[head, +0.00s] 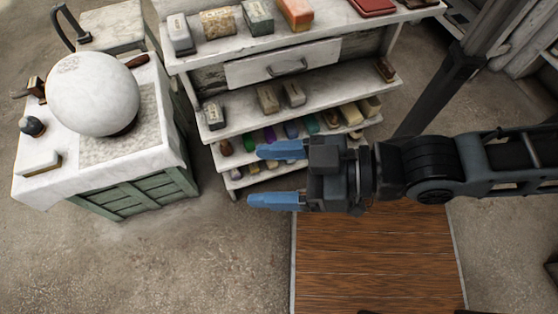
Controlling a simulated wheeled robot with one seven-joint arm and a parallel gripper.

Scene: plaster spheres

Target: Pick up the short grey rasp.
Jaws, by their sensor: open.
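I cannot make out the short grey rasp for certain. On the white-topped green cabinet (20,186) at the left, a brown handle (138,61) lies at the back right of a large plaster sphere (93,93); whatever it belongs to is mostly hidden. A brown and dark tool (35,87) shows at the cabinet's left edge, partly behind the sphere. My gripper (258,175) is open and empty, its blue fingers pointing left. It is in front of the shelf unit, well to the right of the cabinet and apart from it.
A shelf unit (218,80) with several blocks and bottles stands behind my gripper. A dark round-topped object (32,126) and a white block (38,164) sit on the cabinet's left side. A wooden board (375,260) lies on the floor. Bare floor is free at lower left.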

